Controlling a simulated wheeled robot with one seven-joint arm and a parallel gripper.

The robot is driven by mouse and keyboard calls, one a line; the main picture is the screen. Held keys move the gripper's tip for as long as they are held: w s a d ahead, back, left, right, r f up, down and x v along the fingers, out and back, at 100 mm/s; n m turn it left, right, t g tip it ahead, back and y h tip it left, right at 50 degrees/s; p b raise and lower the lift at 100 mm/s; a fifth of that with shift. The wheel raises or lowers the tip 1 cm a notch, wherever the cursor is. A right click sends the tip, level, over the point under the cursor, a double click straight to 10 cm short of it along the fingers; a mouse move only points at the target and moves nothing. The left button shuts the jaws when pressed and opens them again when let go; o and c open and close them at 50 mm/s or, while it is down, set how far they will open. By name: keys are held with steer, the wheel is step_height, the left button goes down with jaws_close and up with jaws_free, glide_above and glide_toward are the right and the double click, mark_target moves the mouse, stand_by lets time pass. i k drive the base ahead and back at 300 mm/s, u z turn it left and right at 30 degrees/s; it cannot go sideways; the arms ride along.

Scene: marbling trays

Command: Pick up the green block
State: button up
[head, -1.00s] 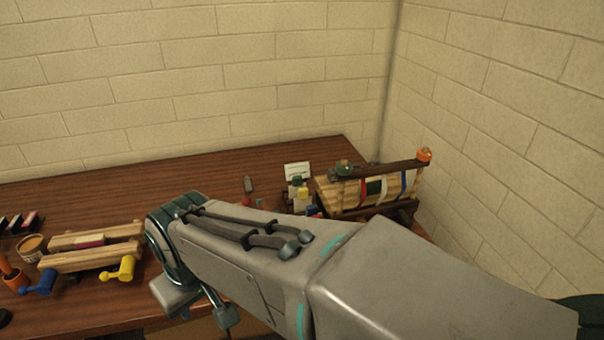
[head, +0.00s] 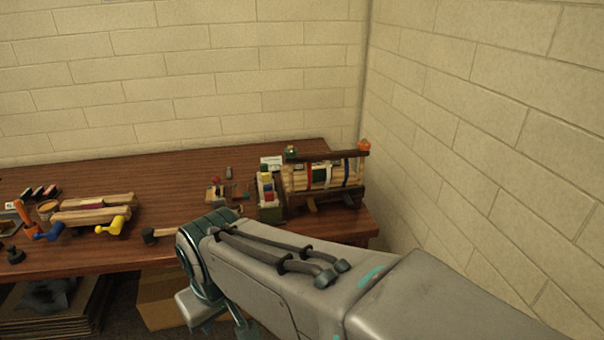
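I cannot make out the green block for certain. Small coloured blocks, among them white, yellow, red and blue ones, stand in a row in a dark holder (head: 270,213) near the table's right end. A small green piece (head: 290,152) sits at the left end of the dark bar on top of the wooden rack (head: 345,193); its shape is too small to tell. A dark green patch also shows among the bands on that rack. My arm reaches in from the lower right and bends downward in front of the table.
The brown table (head: 165,180) is clear at its back middle. A light wooden frame (head: 85,215) with blue and yellow handles lies at the left. A dark-headed tool (head: 149,236) lies near the front edge. Brick walls close the back and right.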

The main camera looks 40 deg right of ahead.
mark_target(319, 172)
steer(key=z, duration=1.1)
steer(key=i, duration=1)
